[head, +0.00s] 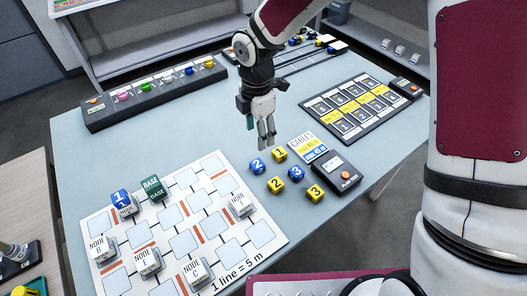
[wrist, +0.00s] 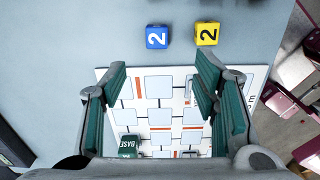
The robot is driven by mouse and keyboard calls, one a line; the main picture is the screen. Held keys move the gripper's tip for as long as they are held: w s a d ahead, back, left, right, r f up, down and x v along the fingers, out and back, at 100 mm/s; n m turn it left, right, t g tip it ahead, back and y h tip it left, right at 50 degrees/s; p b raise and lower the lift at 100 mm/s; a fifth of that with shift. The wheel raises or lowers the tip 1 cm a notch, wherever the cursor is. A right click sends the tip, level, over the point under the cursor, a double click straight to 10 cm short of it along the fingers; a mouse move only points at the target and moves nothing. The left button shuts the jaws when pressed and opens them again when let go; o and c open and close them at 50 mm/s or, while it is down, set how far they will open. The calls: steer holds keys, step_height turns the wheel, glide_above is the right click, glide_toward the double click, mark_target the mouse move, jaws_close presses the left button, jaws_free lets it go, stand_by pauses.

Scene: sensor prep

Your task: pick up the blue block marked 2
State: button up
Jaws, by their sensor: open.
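The blue block marked 2 (head: 257,166) lies on the table right of the white grid board. In the wrist view the blue block (wrist: 157,37) is near the top, left of a yellow block marked 2 (wrist: 207,34). My gripper (head: 267,140) hangs above the table, close to the blue block in the head view. Its fingers (wrist: 163,92) are spread with nothing between them but the board far below. In the wrist view the blue block is beyond the fingertips and apart from them.
Yellow blocks 1 (head: 280,154), 2 (head: 276,185) and 3 (head: 315,193) and a blue block 3 (head: 296,174) stand close by. A dark device (head: 338,175) and a cables card (head: 307,149) lie to the right. The grid board (head: 262,232) carries several node blocks.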

glide_above(259, 163)
steer(key=f, duration=0.8)
steer(key=shift+s+f, duration=0.25)
steer(key=shift+f, duration=0.15)
steer(key=shift+w+f+p, duration=0.15)
steer(key=shift+f+p, duration=0.1)
steer(key=shift+f, duration=1.05)
steer(key=shift+w+f+p, duration=0.1)
steer(key=shift+f+p, duration=0.15)
steer(key=shift+f, duration=1)
steer(key=c, duration=1.1)
